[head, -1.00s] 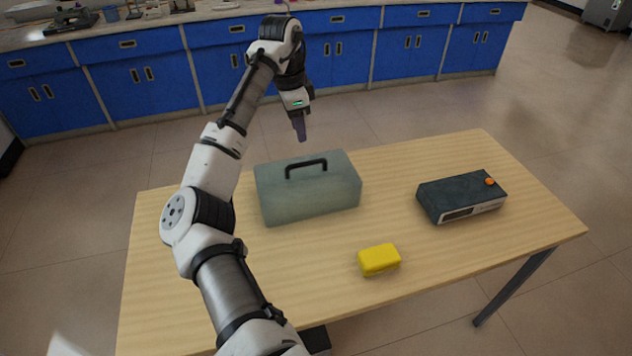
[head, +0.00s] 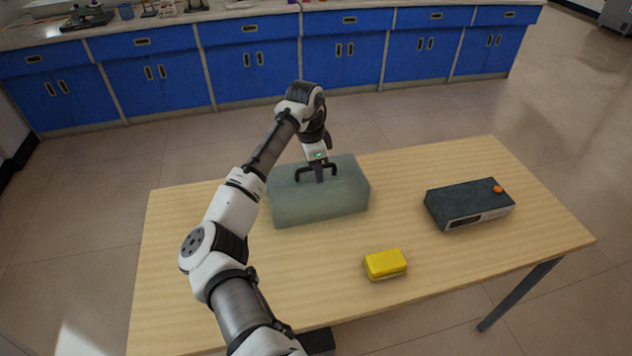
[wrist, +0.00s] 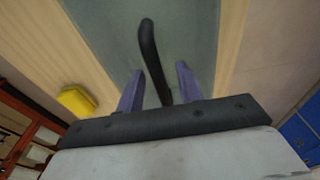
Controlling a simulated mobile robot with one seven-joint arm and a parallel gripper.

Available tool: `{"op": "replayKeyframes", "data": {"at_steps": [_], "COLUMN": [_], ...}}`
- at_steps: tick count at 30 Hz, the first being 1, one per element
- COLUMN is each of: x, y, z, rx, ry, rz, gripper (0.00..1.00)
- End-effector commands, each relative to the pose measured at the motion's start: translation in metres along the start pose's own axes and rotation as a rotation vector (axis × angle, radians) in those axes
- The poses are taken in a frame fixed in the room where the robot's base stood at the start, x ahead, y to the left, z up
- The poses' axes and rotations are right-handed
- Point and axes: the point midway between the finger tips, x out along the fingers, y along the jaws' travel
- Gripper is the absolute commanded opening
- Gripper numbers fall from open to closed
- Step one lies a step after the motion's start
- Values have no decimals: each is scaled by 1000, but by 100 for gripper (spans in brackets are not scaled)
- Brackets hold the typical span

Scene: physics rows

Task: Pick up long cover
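The long cover (head: 320,203) is a grey-green box-shaped cover with a black handle on top, standing on the table. My gripper (head: 319,174) points down at the middle of the handle. In the wrist view, its two purple fingers (wrist: 158,85) are apart, one on each side of the black handle (wrist: 149,45). Gaps show between the handle and both fingers. The cover's top (wrist: 190,40) fills the middle of that view. What lies under the cover is hidden.
A yellow box (head: 385,264) sits on the wooden table (head: 450,280) in front of the cover. A dark device with an orange knob (head: 468,203) stands to the right. Blue cabinets (head: 250,75) line the back. Bare table separates these things.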

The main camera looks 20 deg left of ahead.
Motion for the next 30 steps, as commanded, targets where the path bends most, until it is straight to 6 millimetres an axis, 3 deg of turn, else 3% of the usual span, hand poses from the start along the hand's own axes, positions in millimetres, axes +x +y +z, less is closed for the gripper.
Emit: {"op": "replayKeyframes", "data": {"at_steps": [4, 12, 30], "x": [0, 0, -6], "y": [0, 0, 0], "z": [0, 0, -1], "rx": [0, 0, 0], "ry": [0, 0, 0], "rz": [0, 0, -1], "gripper": [35, 0, 0]}}
